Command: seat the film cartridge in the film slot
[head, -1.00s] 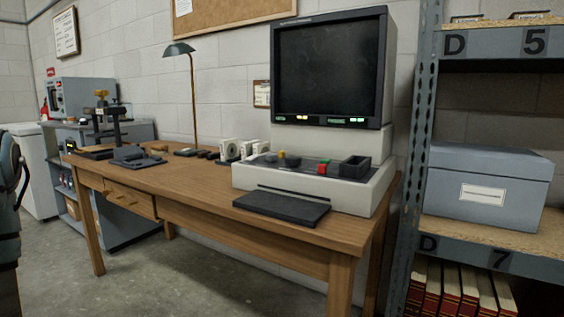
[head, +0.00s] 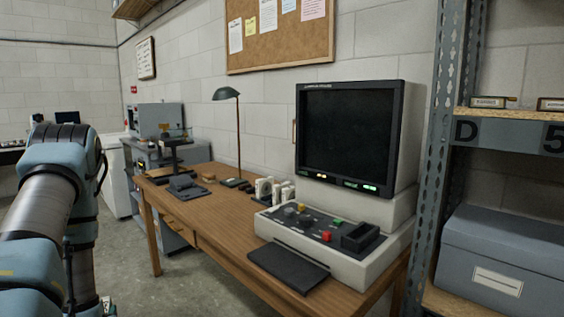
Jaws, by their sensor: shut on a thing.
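The microfilm reader (head: 348,140), with a dark screen and a pale base, stands at the right end of the wooden desk. A raised black block (head: 361,236) sits on the right of its control panel; whether this holds the film slot I cannot tell. Small white pieces (head: 264,189) stand on the desk just left of the reader; I cannot tell whether any is a film cartridge. My arm rises at the left edge and bends down out of the frame. My gripper and anything in it are not in view.
The desk (head: 221,227) has a lamp (head: 238,130) and dark equipment (head: 185,187) at its far end. A black pad (head: 288,268) lies before the reader. A metal shelf with a grey box (head: 500,262) stands close on the right. Floor shows left of the desk.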

